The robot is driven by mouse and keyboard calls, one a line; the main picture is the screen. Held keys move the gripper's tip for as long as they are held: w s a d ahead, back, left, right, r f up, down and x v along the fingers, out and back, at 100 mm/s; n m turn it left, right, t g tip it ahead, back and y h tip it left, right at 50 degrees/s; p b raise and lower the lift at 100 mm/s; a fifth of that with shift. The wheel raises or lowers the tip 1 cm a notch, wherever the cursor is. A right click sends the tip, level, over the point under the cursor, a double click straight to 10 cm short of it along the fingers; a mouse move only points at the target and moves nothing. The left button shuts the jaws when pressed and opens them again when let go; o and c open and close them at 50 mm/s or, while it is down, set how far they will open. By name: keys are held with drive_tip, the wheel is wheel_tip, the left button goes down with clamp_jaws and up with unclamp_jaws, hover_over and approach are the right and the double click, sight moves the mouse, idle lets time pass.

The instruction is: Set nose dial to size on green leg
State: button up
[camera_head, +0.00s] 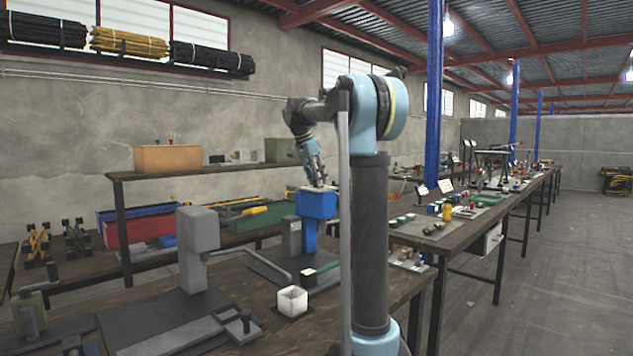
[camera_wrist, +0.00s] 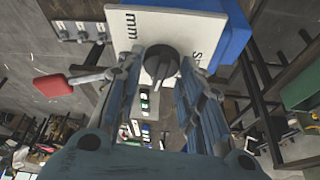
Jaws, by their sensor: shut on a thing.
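The blue press (camera_head: 316,207) stands on the near bench, and its blue head (camera_wrist: 235,28) shows in the wrist view. A white plate (camera_wrist: 122,32) with "mm" lettering lies on the head. A dark round nose dial (camera_wrist: 158,66) sits on the plate. My gripper (camera_wrist: 161,57) has its two fingers on either side of the dial, shut on it; in the head view my gripper (camera_head: 318,182) is right at the top of the blue head. The dial's pointer setting and the size marks are partly hidden or too small to read.
A red-handled lever (camera_wrist: 54,86) sticks out beside the plate. A back shelf (camera_head: 190,172) holds an orange box (camera_head: 167,158). Open floor lies at right.

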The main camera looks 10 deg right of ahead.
drive_tip(key=shift+a, duration=0.1)
drive_tip(key=o, duration=1)
drive_tip(key=v, duration=1.2)
drive_tip(key=shift+f, duration=0.1)
